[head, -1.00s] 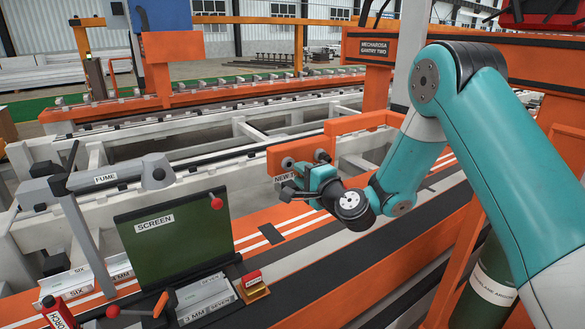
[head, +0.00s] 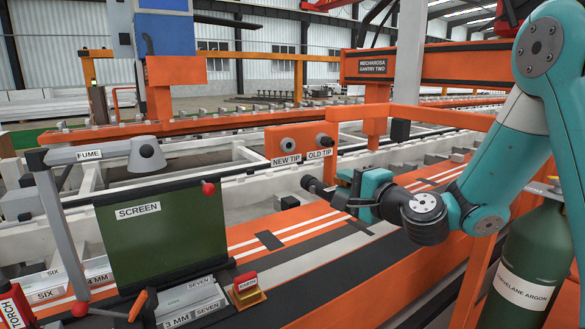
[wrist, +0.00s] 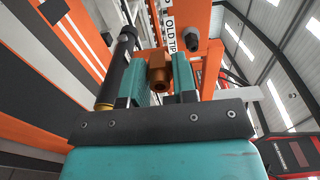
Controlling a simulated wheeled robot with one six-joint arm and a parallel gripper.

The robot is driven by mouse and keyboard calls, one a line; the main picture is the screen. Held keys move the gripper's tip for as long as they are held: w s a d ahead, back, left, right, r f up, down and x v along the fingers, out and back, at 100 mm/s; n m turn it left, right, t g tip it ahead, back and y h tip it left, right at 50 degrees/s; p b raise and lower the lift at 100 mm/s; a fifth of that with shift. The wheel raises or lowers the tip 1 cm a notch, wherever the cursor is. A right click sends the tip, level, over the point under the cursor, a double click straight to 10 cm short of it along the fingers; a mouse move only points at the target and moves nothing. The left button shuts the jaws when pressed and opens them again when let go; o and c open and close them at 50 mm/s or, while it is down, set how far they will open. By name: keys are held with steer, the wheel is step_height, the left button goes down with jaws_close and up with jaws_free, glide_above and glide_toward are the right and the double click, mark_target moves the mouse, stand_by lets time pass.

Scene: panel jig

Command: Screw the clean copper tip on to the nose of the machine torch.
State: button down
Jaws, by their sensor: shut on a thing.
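My gripper (wrist: 160,72) is shut on a copper tip (wrist: 158,76), held between its two teal fingers in the wrist view. In the head view my gripper (head: 345,194) is above the orange and black bed, and the copper tip cannot be made out there. A black cylinder with a brass-coloured end (wrist: 120,65), which looks like the machine torch, runs beside the left finger in the wrist view. A black rounded nose (head: 313,186) sticks out left of my gripper in the head view. I cannot tell whether the tip touches it.
An orange plate (head: 305,136) behind my gripper carries two round holders labelled NEW TIP (head: 286,160) and OLD TIP (head: 320,154). A green screen (head: 160,240) and a fume hood (head: 147,155) stand left. A green gas cylinder (head: 525,265) stands right. The striped bed ahead is mostly clear.

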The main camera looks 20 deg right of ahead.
steer(key=s+d+f+b, duration=0.7)
steer(key=d+f+b, duration=0.3)
steer(key=b, duration=0.4)
steer(key=shift+s+d+f+b, duration=0.15)
steer(key=shift+d+b, duration=0.2)
steer(key=shift+d, duration=0.1)
steer(key=shift+p+x, duration=0.95)
steer(key=shift+x, duration=1.9)
steer(key=shift+p+x, duration=0.45)
steer(key=shift+x, duration=0.7)
steer(key=c, duration=0.8)
jaws_free()
steer(key=shift+s, duration=0.1)
